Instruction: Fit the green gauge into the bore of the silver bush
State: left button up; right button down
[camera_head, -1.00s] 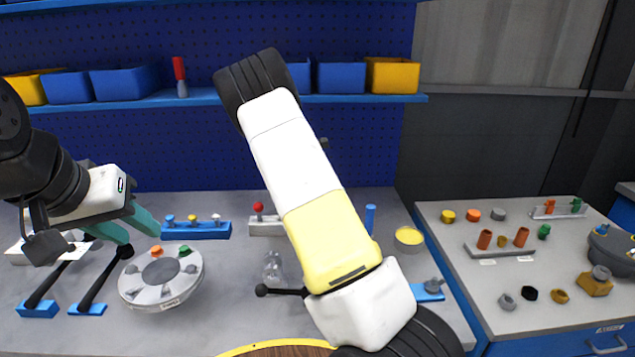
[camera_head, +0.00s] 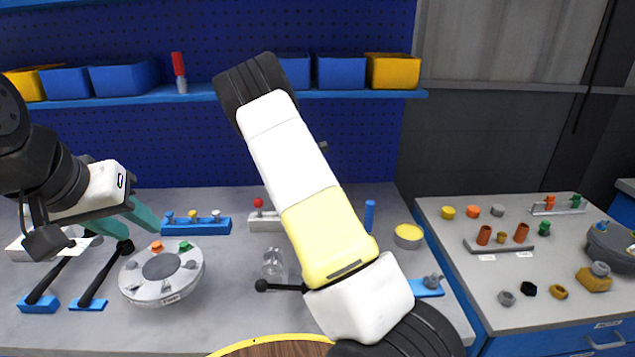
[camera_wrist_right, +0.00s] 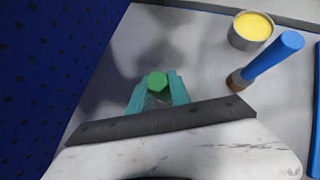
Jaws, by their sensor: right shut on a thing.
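The green gauge (camera_wrist_right: 157,82) is in the right wrist view, between the teal fingers of my right gripper (camera_wrist_right: 158,92), which is shut on it. Only its green end shows clearly; its lower part is hard to make out. In the head view my right forearm hides this gripper and the gauge. A shiny, silvery, glass-like piece (camera_head: 272,263) stands on the grey table left of my forearm; it looks like the silver bush, but its bore cannot be made out. My left gripper (camera_head: 138,232) is open and empty, above the table at the left.
A round grey fixture (camera_head: 160,293) with coloured knobs stands below my left gripper. A blue post (camera_head: 370,216) and a yellow-topped tin (camera_head: 408,236) are right of my forearm. A black-knobbed lever (camera_head: 263,286) lies near the shiny piece. The right bench (camera_head: 470,280) holds several small parts.

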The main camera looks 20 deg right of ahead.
jog(key=shift+f, duration=1.15)
jog(key=c, duration=1.1)
grip_release()
jog(key=v, duration=0.8)
